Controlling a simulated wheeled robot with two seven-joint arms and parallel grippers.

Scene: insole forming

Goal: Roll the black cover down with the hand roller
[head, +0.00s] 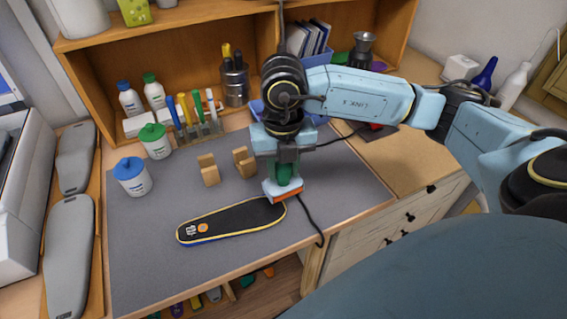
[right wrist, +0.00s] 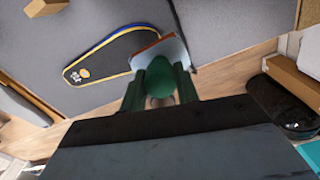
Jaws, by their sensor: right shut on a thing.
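The black cover (head: 240,218) lies on the grey mat, with a yellow edge and a blue layer under it. A white mark and an orange dot show at its left end. My right gripper (head: 284,160) points down and is shut on the green handle of the hand roller (head: 283,188). The roller's pale head with an orange-red edge is at the cover's right end; I cannot tell whether it touches. In the right wrist view the roller head (right wrist: 162,52) overlaps one end of the cover (right wrist: 105,58). My left gripper is not in view.
Two wooden blocks (head: 209,170) stand behind the cover on the grey mat (head: 150,255). A blue-lidded jar (head: 132,177) and a green-lidded jar (head: 155,141) stand at the left. A black cable (head: 312,222) runs down by the roller. The front of the mat is clear.

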